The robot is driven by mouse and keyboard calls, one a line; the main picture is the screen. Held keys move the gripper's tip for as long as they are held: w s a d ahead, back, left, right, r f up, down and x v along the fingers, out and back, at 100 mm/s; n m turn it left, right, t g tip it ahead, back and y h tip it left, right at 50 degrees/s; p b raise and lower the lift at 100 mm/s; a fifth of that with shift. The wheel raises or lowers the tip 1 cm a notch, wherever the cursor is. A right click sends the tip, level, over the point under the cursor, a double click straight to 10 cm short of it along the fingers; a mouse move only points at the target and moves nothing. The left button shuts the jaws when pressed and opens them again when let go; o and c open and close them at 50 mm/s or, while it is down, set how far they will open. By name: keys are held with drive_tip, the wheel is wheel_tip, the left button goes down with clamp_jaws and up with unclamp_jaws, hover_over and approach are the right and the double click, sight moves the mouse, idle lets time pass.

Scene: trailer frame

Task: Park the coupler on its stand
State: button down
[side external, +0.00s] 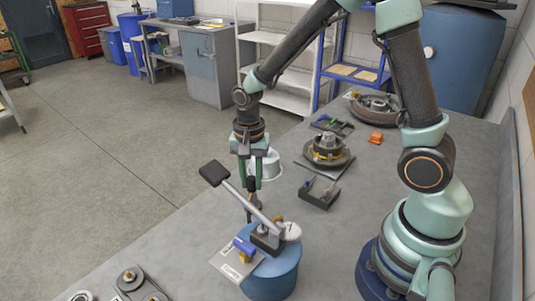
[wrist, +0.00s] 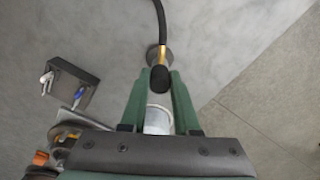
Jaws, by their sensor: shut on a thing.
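My gripper (wrist: 158,86) is shut on a black rounded piece, the coupler (wrist: 159,79), with a brass-coloured fitting and a black hose running up the wrist view. In the side external view my gripper (side external: 252,180) points down, with the dark coupler (side external: 250,198) below its fingers, partly behind a lever. I cannot tell for certain which thing is the stand.
A blue drum (side external: 272,277) carries a lever (side external: 240,195) with a black grip, close in front of my gripper. A wheel hub (side external: 328,150) and another dark bracket (side external: 331,125) lie farther back. Bare bench lies left of the bracket.

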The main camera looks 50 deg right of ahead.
drive_tip(key=shift+f, duration=0.9)
idle(1.7)
drive_tip(key=shift+c, duration=0.8)
unclamp_jaws()
drive_tip(key=shift+r, duration=3.45)
drive_tip(key=shift+r, duration=0.15)
